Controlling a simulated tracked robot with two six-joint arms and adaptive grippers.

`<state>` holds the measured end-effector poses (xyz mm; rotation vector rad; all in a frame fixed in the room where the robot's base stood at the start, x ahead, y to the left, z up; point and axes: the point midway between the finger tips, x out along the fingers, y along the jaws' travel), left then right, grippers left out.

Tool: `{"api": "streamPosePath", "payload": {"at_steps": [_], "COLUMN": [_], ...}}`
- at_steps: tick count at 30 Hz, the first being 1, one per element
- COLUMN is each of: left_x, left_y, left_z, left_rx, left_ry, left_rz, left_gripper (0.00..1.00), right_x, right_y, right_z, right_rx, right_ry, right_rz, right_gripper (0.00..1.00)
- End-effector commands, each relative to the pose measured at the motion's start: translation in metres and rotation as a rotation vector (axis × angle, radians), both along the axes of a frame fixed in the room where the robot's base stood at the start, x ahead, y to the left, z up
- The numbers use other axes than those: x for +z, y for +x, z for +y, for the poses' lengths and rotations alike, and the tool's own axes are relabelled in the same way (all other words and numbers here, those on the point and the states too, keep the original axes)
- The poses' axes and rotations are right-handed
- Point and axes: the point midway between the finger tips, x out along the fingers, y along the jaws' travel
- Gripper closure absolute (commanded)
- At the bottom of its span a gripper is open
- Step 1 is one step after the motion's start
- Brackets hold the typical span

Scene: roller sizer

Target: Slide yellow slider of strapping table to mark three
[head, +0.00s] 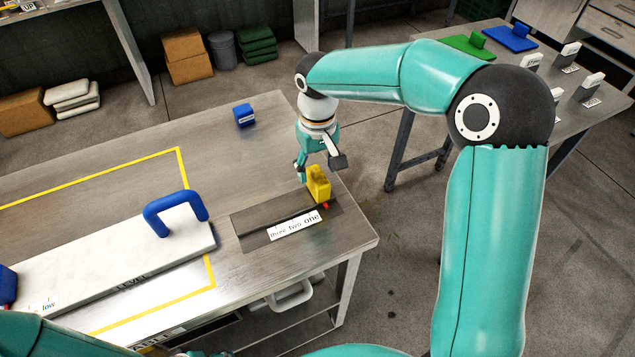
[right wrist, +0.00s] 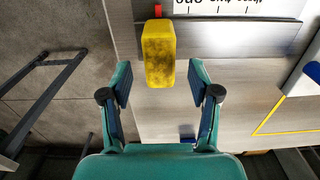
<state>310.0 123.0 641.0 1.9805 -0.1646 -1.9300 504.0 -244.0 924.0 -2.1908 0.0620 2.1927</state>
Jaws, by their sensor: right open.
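The yellow slider (head: 318,184) stands at the right end of its dark track on the strapping table (head: 110,180), by the word "one" on the white label (head: 295,225). The label reads "three two one" from left to right. A small red tip shows at the slider's foot. My right gripper (head: 318,170) is open just above and behind the slider. In the right wrist view, the yellow slider (right wrist: 158,53) is ahead of the open fingers (right wrist: 160,85), roughly centred between them. My left gripper is not in view.
A white board with a blue handle (head: 176,205) lies left of the track, inside yellow lines. A small blue block (head: 244,115) sits near the table's back edge. Another table (head: 480,60) with green and blue items stands at the back right.

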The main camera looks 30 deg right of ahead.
Motion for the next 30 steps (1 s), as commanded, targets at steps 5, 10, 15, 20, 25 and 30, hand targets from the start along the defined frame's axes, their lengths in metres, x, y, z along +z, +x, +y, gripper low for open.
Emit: {"api": "streamPosePath", "payload": {"at_steps": [5,10,15,20,25,30], "left_x": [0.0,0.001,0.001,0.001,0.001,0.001], "left_y": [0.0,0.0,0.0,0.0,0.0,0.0], "left_z": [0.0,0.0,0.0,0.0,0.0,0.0], "left_rx": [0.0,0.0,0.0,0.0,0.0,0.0], "left_ry": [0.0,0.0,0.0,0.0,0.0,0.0], "left_rz": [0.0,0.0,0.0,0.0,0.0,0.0], "left_gripper": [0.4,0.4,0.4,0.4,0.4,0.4], "right_x": [-0.033,-0.051,-0.057,-0.057,-0.057,-0.057], "right_y": [-0.001,0.0,0.0,0.0,0.0,0.0], "right_z": [-0.001,-0.001,-0.001,-0.001,-0.001,-0.001], "right_rx": [-0.001,-0.001,-0.001,-0.001,-0.001,-0.001], "right_ry": [-0.001,0.0,-0.001,0.0,0.0,0.0], "right_rz": [0.003,0.001,0.0,-0.001,0.0,0.0], "right_gripper": [0.39,0.39,0.39,0.39,0.57,0.85]}}
